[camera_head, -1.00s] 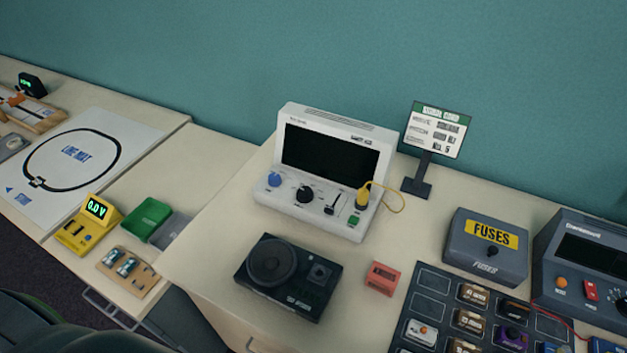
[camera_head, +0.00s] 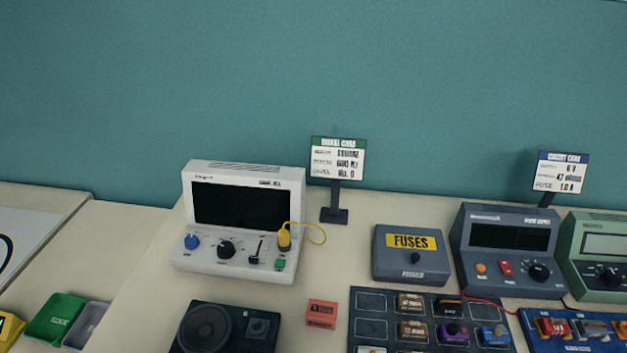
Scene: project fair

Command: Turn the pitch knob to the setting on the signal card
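The white signal device (camera_head: 240,218) with a dark blank screen stands on the table, left of centre. Its front carries a blue knob (camera_head: 192,241), a larger black knob (camera_head: 226,249), a black slider (camera_head: 257,250), a yellow plug (camera_head: 284,237) with a yellow cable, and a green button (camera_head: 280,263). The knob labels are too small to read, so I cannot tell which is pitch. The signal card (camera_head: 338,158) stands on a black post behind it to the right. Its pitch line seems to read 600 Hz, its top line square; the print is blurred. Neither gripper is in view.
A black speaker box (camera_head: 225,328) and a red block (camera_head: 321,313) lie in front. A grey fuses box (camera_head: 411,254), a dark parts board (camera_head: 371,330), a dark grey meter (camera_head: 507,250) and a second card (camera_head: 562,171) are to the right. Green (camera_head: 55,319) and grey trays lie left.

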